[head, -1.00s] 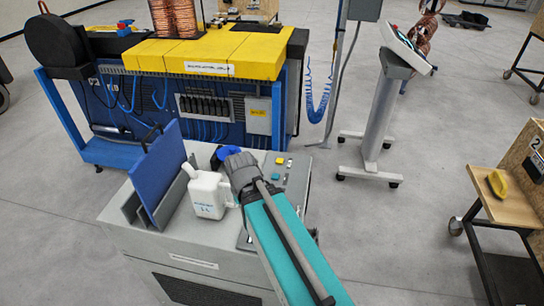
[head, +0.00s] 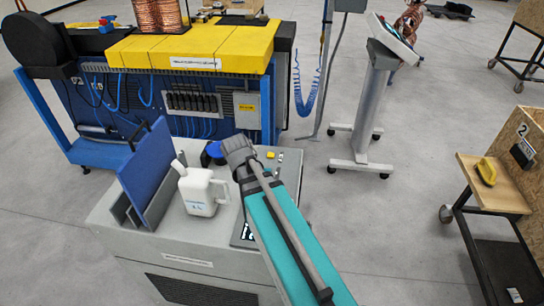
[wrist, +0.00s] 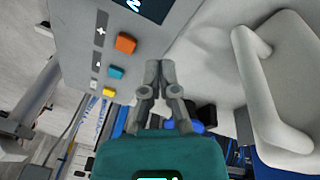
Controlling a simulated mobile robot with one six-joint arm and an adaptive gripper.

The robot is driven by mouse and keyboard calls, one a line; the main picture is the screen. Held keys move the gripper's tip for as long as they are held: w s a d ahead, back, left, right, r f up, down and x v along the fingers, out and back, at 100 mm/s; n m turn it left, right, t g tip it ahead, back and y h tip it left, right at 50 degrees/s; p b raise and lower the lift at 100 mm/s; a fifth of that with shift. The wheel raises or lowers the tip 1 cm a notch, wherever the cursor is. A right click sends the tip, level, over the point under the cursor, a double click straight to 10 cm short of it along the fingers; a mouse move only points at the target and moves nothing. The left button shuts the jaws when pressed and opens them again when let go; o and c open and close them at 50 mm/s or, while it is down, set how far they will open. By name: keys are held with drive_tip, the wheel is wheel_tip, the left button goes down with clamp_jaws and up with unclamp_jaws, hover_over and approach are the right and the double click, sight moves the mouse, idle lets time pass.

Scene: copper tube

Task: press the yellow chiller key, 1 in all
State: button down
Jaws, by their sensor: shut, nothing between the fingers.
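The yellow key (head: 270,155) is a small button on the top of the grey chiller (head: 165,242). In the wrist view the yellow key (wrist: 109,92) is the lowest in a row, with a teal key (wrist: 116,72) and an orange key (wrist: 125,43) above it. My gripper (wrist: 160,66) is shut and empty over bare grey chiller top, to the right of the keys in that view. It appears apart from the yellow key. In the head view my wrist hides the fingers and part of the key panel.
A white jug (head: 198,192) stands on the chiller close to my wrist. It also looms at right in the wrist view (wrist: 262,85). A blue panel (head: 146,172) stands upright left of the jug. A blue cap-like object (head: 213,153) lies behind. A yellow-topped machine (head: 190,45) stands beyond.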

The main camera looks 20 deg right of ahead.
drive_tip(key=w+d+t+h+b, duration=0.1)
drive_tip(key=w+d+t+h, duration=0.15)
drive_tip(key=w+d, duration=0.7)
wheel_tip(320, 180, up, 2)
drive_tip(key=r+t+h+b, duration=0.1)
drive_tip(key=t+h, duration=0.1)
drive_tip(key=h, duration=0.1)
hover_over(271, 156)
drive_tip(key=shift+w+f+m+g, duration=0.1)
drive_tip(key=shift+f+m+g, duration=0.15)
drive_tip(key=shift+m, duration=0.15)
drive_tip(key=shift+f+b, duration=0.15)
drive_tip(key=shift+b, duration=0.2)
wheel_tip(271, 156, down, 8)
drive_tip(key=b, duration=0.8)
drive_tip(key=shift+f, duration=0.25)
drive_tip(key=shift+f+b, duration=0.15)
drive_tip(key=shift+b, duration=0.25)
drive_tip(key=shift+w+f+b, duration=0.1)
drive_tip(key=shift+f+b, duration=0.2)
